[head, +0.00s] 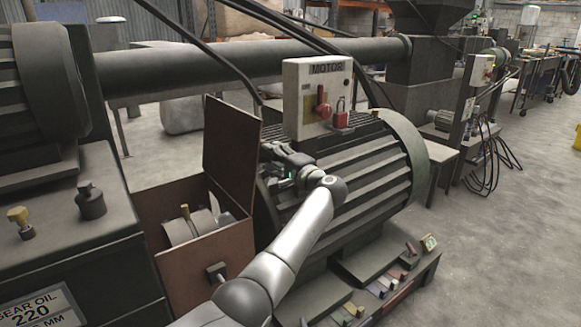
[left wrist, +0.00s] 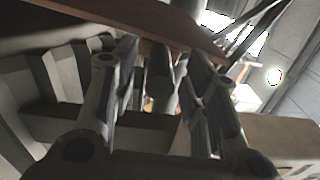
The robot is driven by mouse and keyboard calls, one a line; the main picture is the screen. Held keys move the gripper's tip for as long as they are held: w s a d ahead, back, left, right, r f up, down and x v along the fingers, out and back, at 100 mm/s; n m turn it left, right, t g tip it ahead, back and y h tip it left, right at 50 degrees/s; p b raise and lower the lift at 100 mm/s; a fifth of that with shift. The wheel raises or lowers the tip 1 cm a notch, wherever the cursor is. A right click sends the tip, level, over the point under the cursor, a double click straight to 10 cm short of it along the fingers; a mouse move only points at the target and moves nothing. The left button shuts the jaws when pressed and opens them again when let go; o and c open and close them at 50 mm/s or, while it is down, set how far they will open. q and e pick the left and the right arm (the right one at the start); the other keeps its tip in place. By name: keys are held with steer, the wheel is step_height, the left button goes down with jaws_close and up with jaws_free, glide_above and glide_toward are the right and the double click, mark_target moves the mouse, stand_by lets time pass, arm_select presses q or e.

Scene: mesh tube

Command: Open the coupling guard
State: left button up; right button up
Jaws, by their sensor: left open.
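The coupling guard is a rust-brown box (head: 235,249) between the gearbox and the motor. Its lid (head: 229,150) stands upright, and the coupling (head: 190,226) shows inside the open top. My left gripper (head: 275,158) is open beside the lid's right edge, above the near end of the motor; whether it touches the lid I cannot tell. In the left wrist view the two fingers of my left gripper (left wrist: 160,85) are apart, with a brown panel (left wrist: 140,27), seemingly the lid, running across above them. My right gripper is not in view.
The finned motor (head: 350,180) stands right of the guard, with a grey switch box (head: 305,85) marked MOTOR above it. Small coloured blocks (head: 385,285) lie on the motor's base. The gear oil housing (head: 70,250) is on the left.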

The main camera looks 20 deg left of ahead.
arm_select(q)
steer(key=v, duration=0.9)
